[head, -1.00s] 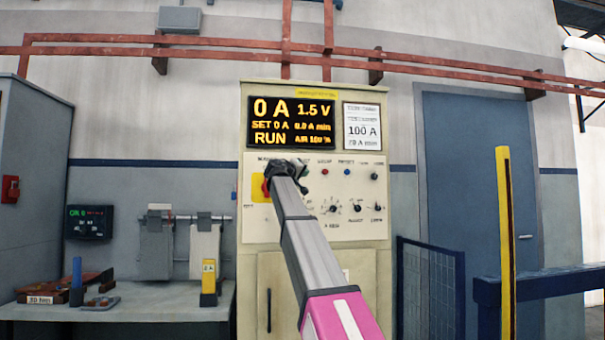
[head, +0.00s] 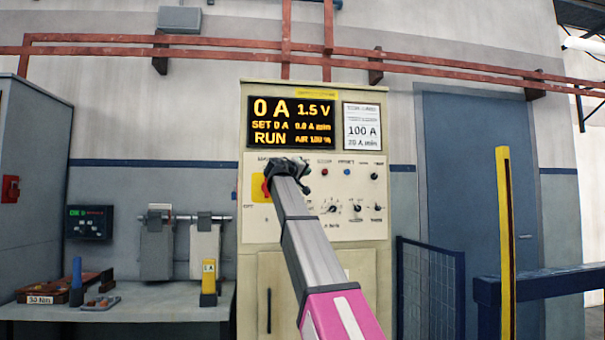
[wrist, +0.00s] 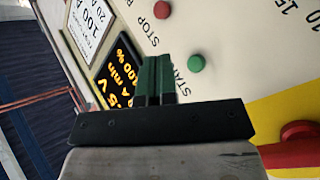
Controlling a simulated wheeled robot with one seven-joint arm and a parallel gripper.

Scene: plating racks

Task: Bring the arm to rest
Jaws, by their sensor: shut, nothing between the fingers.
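My arm reaches up from the lower middle of the head view to the front of the cream control cabinet (head: 262,222). My gripper (head: 283,170) is in front of the knob panel, near the red switch on its yellow plate (head: 258,187); its fingertips are hard to make out there. In the wrist view my gripper (wrist: 155,75) shows its two dark green fingers together, with nothing between them. A green start button (wrist: 195,63) and a red stop button (wrist: 161,10) are on the panel beyond the fingers. I cannot tell the exact gap to the panel.
The lit display (head: 290,121) reads 0 A, 1.5 V, RUN. A bench (head: 130,301) with tools stands at the left. A blue door (head: 480,180), a yellow post (head: 505,240) and a blue rail (head: 550,286) are at the right.

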